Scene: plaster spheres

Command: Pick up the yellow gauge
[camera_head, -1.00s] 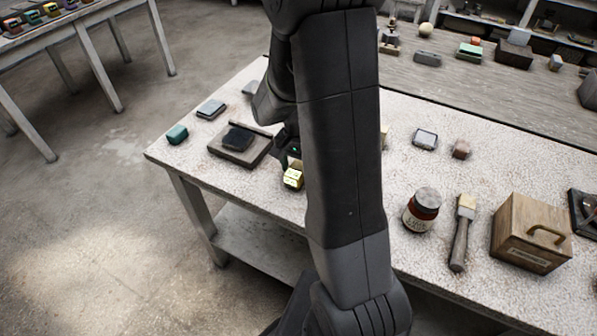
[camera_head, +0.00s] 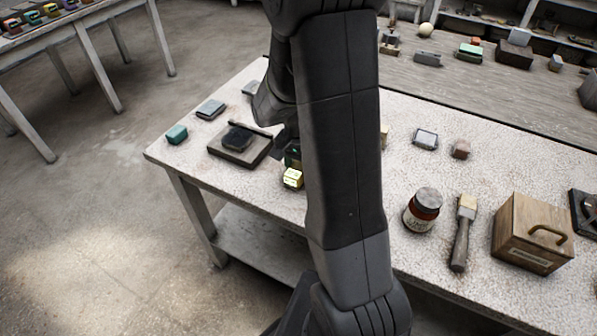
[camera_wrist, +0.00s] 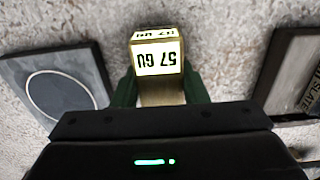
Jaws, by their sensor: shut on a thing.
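The yellow gauge (camera_head: 292,178) is a small boxy block near the front edge of the speckled table. In the wrist view the gauge (camera_wrist: 158,58) shows a bright face with dark markings, upside down, reading like "57 GU". My gripper (camera_wrist: 160,92) has its green fingers on both sides of the gauge, shut on it. In the head view my gripper (camera_head: 291,157) is mostly hidden by my arm. I cannot tell whether the gauge is clear of the table.
A slab with a dark pad (camera_head: 240,146) lies close to the left of the gauge. A green block (camera_head: 177,134) sits near the left corner.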

